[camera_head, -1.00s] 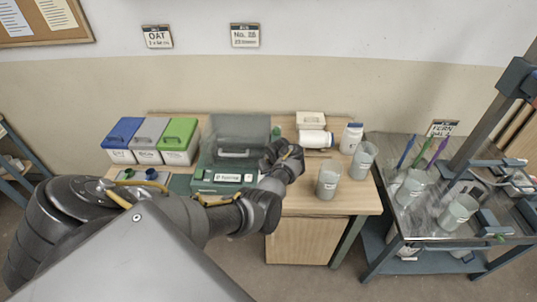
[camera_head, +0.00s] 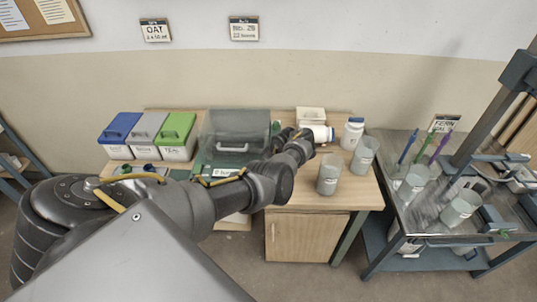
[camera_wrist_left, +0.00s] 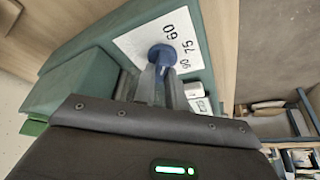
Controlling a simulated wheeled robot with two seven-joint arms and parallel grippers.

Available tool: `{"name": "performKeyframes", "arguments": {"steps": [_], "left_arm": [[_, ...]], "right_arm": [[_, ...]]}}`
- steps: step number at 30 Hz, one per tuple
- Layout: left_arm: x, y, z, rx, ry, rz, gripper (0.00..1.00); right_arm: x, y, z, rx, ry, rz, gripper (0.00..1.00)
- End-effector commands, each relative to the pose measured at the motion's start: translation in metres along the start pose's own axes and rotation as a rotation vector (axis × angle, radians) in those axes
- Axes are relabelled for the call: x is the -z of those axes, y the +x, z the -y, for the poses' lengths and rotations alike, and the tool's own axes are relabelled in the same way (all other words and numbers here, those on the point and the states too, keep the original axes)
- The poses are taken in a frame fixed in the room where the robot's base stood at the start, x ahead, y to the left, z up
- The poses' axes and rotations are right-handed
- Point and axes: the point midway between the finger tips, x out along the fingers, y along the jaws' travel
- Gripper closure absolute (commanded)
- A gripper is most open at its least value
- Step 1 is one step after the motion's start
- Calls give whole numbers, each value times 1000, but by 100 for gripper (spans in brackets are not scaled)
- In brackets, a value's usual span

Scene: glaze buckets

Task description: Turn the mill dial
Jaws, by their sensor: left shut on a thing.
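The mill, a green machine with a grey see-through lid (camera_head: 228,126), stands on the wooden table. My left arm hides part of its front and right side. In the left wrist view, the green mill body (camera_wrist_left: 90,48) carries a white scale plate (camera_wrist_left: 185,30) marked 60, 75 and 90. The blue mill dial (camera_wrist_left: 162,53) sits on this plate. My left gripper (camera_wrist_left: 162,74) is shut on the dial. In the head view, my left gripper (camera_head: 297,136) is at the mill's right side, with its fingertips and the dial hidden or too small to make out. My right gripper is out of view.
Blue, grey and green lidded bins (camera_head: 148,136) stand left of the mill. A lying white jar (camera_head: 318,133), an upright white jar (camera_head: 352,132) and two grey buckets (camera_head: 329,173) stand close on the right. A metal cart (camera_head: 400,225) is farther right.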

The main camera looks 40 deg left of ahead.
Motion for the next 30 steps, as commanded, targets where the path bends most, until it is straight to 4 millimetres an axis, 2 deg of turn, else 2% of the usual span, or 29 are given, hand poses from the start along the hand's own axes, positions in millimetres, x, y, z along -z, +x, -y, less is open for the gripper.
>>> {"name": "performKeyframes", "arguments": {"steps": [6, 7, 11, 22, 26, 30], "left_arm": [[1, 1, 2, 4, -4, 0, 100], [1, 1, 2, 4, -4, 0, 84], [0, 1, 1, 3, -3, 0, 66], [0, -6, 0, 0, -1, -1, 65], [1, -25, -1, -3, -2, -2, 65], [0, -56, -1, -5, -4, 0, 65]], "right_arm": [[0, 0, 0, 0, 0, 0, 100], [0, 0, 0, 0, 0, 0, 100], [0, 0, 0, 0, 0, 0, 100], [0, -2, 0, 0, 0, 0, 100], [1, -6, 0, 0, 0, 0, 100], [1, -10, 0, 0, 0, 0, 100]]}}
